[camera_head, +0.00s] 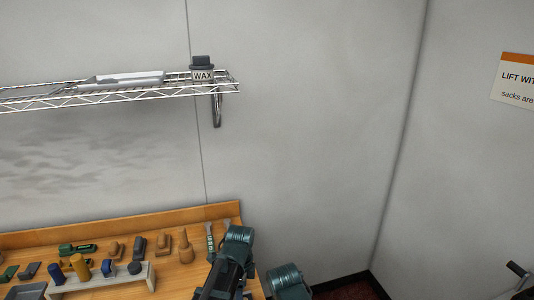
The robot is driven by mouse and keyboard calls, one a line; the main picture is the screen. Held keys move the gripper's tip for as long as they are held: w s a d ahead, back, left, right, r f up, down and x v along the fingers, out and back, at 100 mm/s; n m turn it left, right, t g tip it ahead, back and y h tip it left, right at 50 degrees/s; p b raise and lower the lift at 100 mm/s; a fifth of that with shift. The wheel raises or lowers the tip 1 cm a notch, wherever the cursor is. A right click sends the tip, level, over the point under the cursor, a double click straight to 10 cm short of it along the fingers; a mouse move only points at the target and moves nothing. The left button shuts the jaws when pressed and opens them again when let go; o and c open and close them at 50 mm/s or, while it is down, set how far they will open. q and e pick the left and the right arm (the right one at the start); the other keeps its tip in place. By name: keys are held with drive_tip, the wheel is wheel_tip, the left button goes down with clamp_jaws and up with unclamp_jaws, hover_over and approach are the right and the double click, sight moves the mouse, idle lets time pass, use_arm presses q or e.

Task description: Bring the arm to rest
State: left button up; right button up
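Teal and black links of one of my arms (236,250) show at the bottom middle, in front of the right end of the wooden bench. A second teal joint (288,282) shows just right of them. The black link runs down to the bottom edge of the picture. No fingertips of either gripper show, so what they hold cannot be seen.
The wooden bench (130,224) carries several small tools and a pale rack (110,283) at lower left.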

use_arm(q)
drive_tip(key=s+d+f+n+b, duration=0.1)
drive_tip(key=s+d+n, duration=0.1)
drive_tip(key=s+n, duration=1.1)
drive_tip(key=shift+s+f+n+y, duration=0.15)
drive_tip(key=shift+n+y, duration=0.15)
drive_tip(key=shift+n, duration=0.4)
